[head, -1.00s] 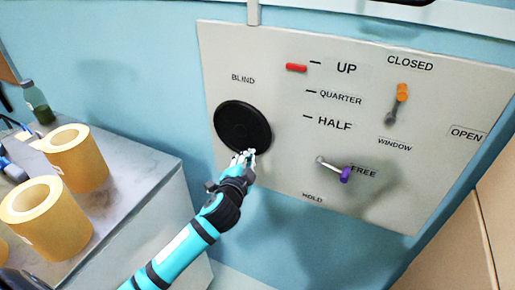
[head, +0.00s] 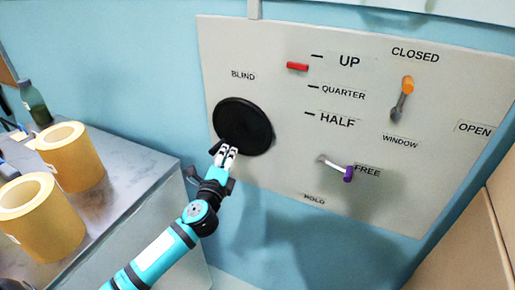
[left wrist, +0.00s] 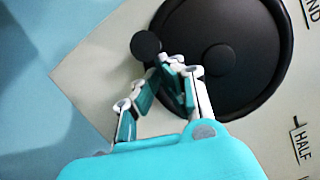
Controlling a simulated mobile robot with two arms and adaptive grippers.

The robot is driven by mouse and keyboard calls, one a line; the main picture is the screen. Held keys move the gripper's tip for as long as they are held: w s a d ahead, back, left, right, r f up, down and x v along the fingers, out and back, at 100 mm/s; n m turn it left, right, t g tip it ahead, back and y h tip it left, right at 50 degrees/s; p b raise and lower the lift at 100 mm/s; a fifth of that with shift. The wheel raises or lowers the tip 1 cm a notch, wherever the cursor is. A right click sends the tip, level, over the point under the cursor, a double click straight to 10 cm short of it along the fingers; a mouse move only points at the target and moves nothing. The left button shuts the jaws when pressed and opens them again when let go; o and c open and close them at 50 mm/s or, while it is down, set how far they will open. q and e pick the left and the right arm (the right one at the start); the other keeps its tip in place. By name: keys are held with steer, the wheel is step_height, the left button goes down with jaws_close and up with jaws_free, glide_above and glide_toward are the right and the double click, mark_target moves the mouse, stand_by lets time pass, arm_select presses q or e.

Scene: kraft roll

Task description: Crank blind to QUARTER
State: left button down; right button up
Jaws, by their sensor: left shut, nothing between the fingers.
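The black round blind crank disc (head: 243,126) is on the grey panel under the BLIND label. Its dark knob (left wrist: 146,45) sticks out near the disc's edge in the left wrist view. My left gripper (head: 229,150) is shut and empty at the disc's lower left edge. In the left wrist view its fingertips (left wrist: 172,66) are close beside the knob; I cannot tell whether they touch it. The red marker (head: 297,66) sits a little below the UP line and above the QUARTER line (head: 313,87). My right gripper is not in view.
A purple-tipped lever (head: 348,173) points to FREE. An orange-tipped window lever (head: 407,84) points up toward CLOSED. Kraft rolls (head: 72,157) and a green bottle (head: 35,102) stand on the counter (head: 120,176) at left. Clear wall lies below the panel.

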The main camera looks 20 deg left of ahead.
mark_target(218, 144)
arm_select(q)
steer(key=a+m, duration=0.1)
steer(key=m, duration=0.1)
steer(key=shift+a+r+m+t+b, duration=0.35)
steer(key=shift+m+t, duration=0.05)
steer(key=shift+a+r+m+t+h, duration=0.2)
steer(key=shift+a+r+m, duration=0.15)
steer(key=shift+m, duration=0.5)
steer(key=shift+a+r+m+t+h, duration=0.1)
steer(key=shift+a+r+m+h, duration=0.15)
steer(key=shift+m, duration=0.6)
steer(key=shift+a+r, duration=0.1)
steer(key=shift+b, duration=0.3)
